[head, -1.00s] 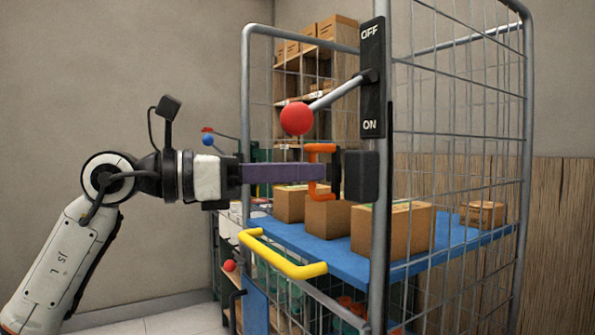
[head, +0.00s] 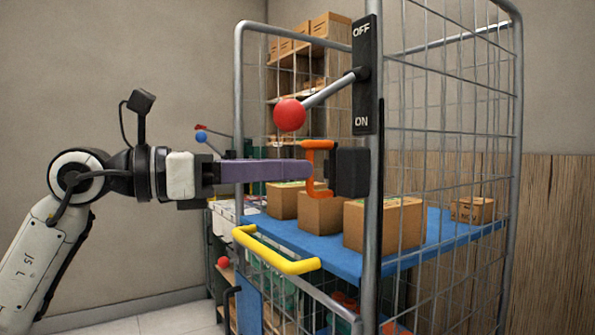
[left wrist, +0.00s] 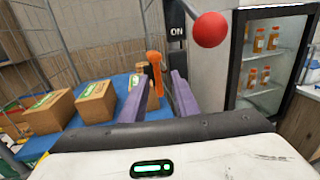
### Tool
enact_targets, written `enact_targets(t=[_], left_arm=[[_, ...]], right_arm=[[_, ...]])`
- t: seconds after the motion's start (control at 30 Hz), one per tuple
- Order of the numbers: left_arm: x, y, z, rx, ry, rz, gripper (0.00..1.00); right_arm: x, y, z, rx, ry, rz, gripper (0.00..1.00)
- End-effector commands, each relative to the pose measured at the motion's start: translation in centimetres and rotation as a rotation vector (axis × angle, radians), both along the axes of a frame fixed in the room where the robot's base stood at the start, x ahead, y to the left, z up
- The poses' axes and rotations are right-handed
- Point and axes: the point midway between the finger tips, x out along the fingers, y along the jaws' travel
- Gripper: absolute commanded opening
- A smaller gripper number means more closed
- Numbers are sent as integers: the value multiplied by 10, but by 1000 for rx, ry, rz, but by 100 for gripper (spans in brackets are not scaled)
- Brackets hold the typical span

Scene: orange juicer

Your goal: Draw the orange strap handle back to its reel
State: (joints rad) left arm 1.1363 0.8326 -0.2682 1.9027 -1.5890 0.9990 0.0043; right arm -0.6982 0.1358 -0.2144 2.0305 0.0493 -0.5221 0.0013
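The orange strap handle (head: 318,146) is a bracket-shaped grip right beside its black reel (head: 351,172), which is fixed to the cage's front post. It stands upright, close against the reel's left side; no length of strap shows. My left gripper (head: 308,172), with purple fingers, is level with the handle, its tips at the handle's left side. In the left wrist view the fingers (left wrist: 160,88) are spread apart, and the orange handle (left wrist: 155,68) appears between and just beyond the tips. I cannot tell whether a finger touches it. My right gripper is not in view.
A red-knobbed lever (head: 290,114) on the OFF/ON plate (head: 366,75) is just above the gripper. A yellow handle (head: 276,252) juts out below it. Cardboard boxes (head: 384,225) stand on the blue shelf (head: 345,262) inside the wire cage. Open space lies left of the cage.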

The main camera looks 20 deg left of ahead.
Motion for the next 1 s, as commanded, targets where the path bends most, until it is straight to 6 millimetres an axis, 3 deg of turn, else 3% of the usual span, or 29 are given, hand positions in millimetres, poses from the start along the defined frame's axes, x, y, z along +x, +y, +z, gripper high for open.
enact_targets(t=[0.2, 0.4, 1.0], left_arm=[[-29, 35, -4, 2, 2, 3, 28], [-47, 54, -2, 2, 1, 0, 28], [-51, 58, -1, 0, 1, -3, 28]], right_arm=[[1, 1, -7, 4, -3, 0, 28], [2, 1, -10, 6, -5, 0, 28], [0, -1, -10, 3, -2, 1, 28]])
